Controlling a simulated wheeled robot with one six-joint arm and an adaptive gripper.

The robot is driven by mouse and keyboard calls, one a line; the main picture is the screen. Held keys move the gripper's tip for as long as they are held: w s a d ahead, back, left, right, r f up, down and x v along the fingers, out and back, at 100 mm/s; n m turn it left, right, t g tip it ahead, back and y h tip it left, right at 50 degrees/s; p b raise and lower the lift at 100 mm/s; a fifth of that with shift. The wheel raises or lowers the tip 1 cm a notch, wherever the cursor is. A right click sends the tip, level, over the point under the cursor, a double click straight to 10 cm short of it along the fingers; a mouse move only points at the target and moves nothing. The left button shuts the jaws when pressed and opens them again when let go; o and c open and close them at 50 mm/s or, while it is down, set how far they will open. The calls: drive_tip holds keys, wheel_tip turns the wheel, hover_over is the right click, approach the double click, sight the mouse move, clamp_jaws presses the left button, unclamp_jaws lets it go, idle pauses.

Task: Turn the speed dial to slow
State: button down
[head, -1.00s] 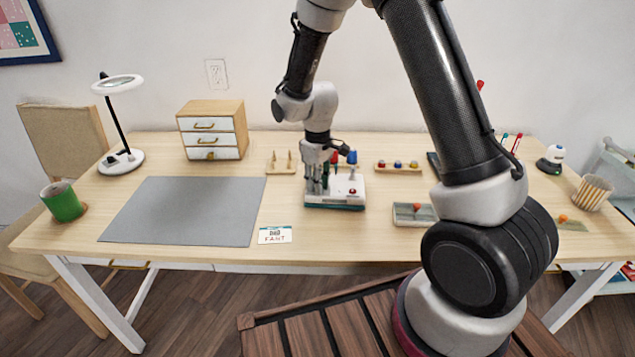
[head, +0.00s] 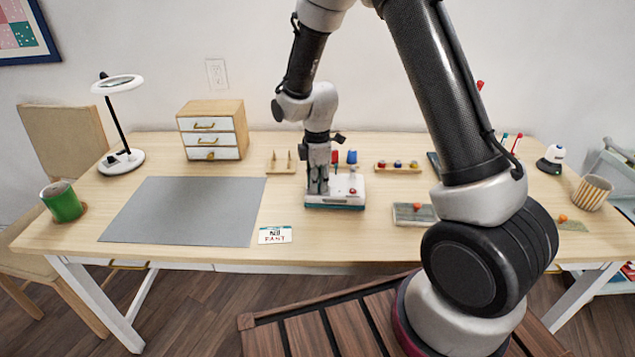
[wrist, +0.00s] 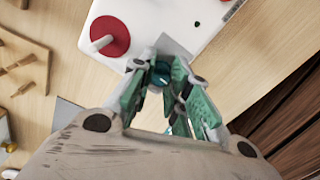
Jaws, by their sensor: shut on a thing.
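The white machine with a teal base (head: 347,204) stands on the table, partly hidden behind my gripper. My gripper (head: 318,190) points down over its left part. In the wrist view, my gripper (wrist: 163,78) is shut on a small dark teal knob, which I take for the speed dial (wrist: 162,70). The knob sits at the machine's edge beside a grey plate (wrist: 174,46). The fingers cover most of it, and no pointer or setting can be read.
A red disc with a white peg (wrist: 108,36) is close to the fingers. Red and blue spools (head: 351,157) stand behind the machine. A pegged wooden holder (head: 281,162) is behind left, a grey mat (head: 185,211) left, and a shallow tray (head: 413,214) right.

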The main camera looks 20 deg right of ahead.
drive_tip(key=shift+n, duration=0.6)
drive_tip(key=c, duration=1.3)
unclamp_jaws()
wheel_tip(320, 180, up, 12)
drive_tip(key=shift+r, duration=0.1)
